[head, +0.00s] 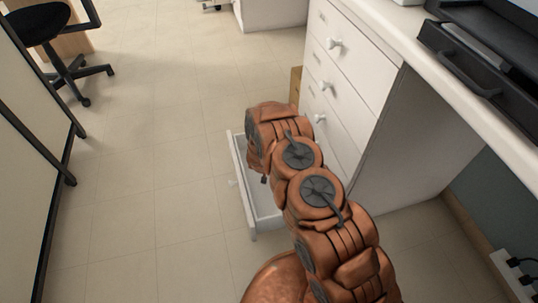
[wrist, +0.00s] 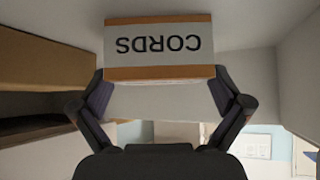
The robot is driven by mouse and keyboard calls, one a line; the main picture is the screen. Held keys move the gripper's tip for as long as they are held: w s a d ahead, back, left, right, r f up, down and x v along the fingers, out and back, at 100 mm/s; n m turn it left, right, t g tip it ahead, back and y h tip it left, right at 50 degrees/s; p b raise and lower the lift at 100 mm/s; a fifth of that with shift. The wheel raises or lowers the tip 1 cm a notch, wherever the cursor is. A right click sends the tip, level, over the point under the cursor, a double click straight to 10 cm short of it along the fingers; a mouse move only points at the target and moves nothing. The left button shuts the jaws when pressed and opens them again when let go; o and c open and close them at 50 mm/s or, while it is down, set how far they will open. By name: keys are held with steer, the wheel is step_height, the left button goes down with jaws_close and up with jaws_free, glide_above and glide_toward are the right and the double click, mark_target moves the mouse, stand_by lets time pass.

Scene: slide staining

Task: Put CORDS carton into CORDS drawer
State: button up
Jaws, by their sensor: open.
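The CORDS carton (wrist: 158,46) shows in the wrist view, brown with a white label whose lettering is upside down. It rests against a pale surface at the top of the picture. My gripper (wrist: 160,88) is open, with one dark finger near each side of the carton's near edge; whether they touch it I cannot tell. In the head view my arm covers the carton and most of the gripper. An open white drawer (head: 240,190) stands out low from the cabinet, partly under my arm. Its label is not readable.
The white cabinet (head: 348,62) has closed drawers with white knobs above the open one. A brown object (head: 296,84) shows beside it. A brown box-like object (wrist: 45,62) is at the left of the wrist view. The floor (head: 160,190) left of the drawer is clear.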

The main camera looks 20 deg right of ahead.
steer(key=s+a+r+n+g+y+p, duration=0.15)
steer(key=s+a+r, duration=0.35)
steer(key=r, duration=0.5)
steer(key=s+a+r+g+y, duration=0.2)
steer(key=s+a+r, duration=0.1)
steer(key=s+r, duration=0.5)
steer(key=s+a+r+n+g+y, duration=0.15)
steer(key=s+a+r, duration=0.3)
steer(key=r, duration=0.65)
steer(key=s+d+r+g, duration=0.2)
steer(key=s+r, duration=0.4)
steer(key=s, duration=0.6)
steer(key=s+d+r+n+g+h, duration=0.1)
steer(key=s+d+r, duration=0.3)
steer(key=s, duration=0.8)
steer(key=s+d+r+g, duration=0.3)
steer(key=s+r, duration=0.6)
steer(key=s, duration=0.3)
steer(key=shift+s+n+g, duration=0.2)
steer(key=shift+n+g, duration=0.1)
steer(key=shift+g, duration=0.3)
steer(key=shift+d, duration=0.1)
